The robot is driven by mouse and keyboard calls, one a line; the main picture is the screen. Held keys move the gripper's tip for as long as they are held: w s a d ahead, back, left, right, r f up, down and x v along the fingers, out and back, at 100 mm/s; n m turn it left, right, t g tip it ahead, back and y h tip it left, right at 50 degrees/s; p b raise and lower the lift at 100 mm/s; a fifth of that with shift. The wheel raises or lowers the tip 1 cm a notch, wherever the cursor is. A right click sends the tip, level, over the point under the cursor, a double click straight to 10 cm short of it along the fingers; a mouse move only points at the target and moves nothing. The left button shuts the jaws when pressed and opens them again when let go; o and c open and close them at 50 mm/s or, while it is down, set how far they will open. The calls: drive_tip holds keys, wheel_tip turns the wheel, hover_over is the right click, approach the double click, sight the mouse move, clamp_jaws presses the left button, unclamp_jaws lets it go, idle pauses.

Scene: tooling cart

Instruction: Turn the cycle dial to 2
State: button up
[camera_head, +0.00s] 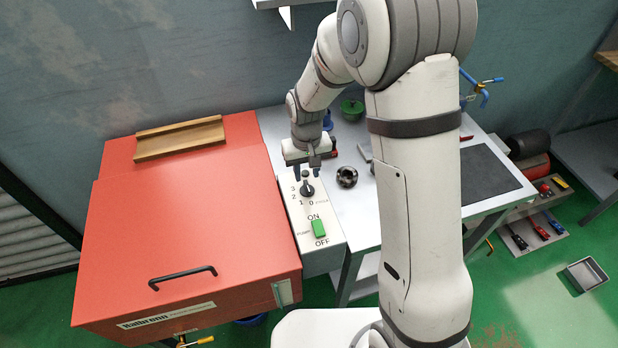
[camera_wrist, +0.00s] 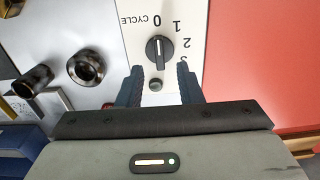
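The cycle dial (camera_head: 307,190) is a black knob on the white control panel beside the red cabinet, with marks 0, 1, 2 and 3 around it. In the wrist view the dial (camera_wrist: 159,49) shows a white pointer line directed toward the 0. My gripper (camera_head: 306,172) is above the panel, just behind the dial. In the wrist view my gripper (camera_wrist: 160,68) is open, its two dark fingers apart, with the dial just beyond the fingertips. A small grey round button (camera_wrist: 155,85) shows between the fingers. Nothing is held.
A green pump switch (camera_head: 319,228) sits on the panel in front of the dial, between ON and OFF labels. The red cabinet (camera_head: 180,230) adjoins on the left. A black ring-shaped part (camera_head: 347,177) stands on the grey cart top to the right.

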sight(307, 184)
wheel_tip(307, 184, down, 5)
drive_tip(key=shift+r+p, duration=0.1)
drive_tip(key=shift+p, duration=0.3)
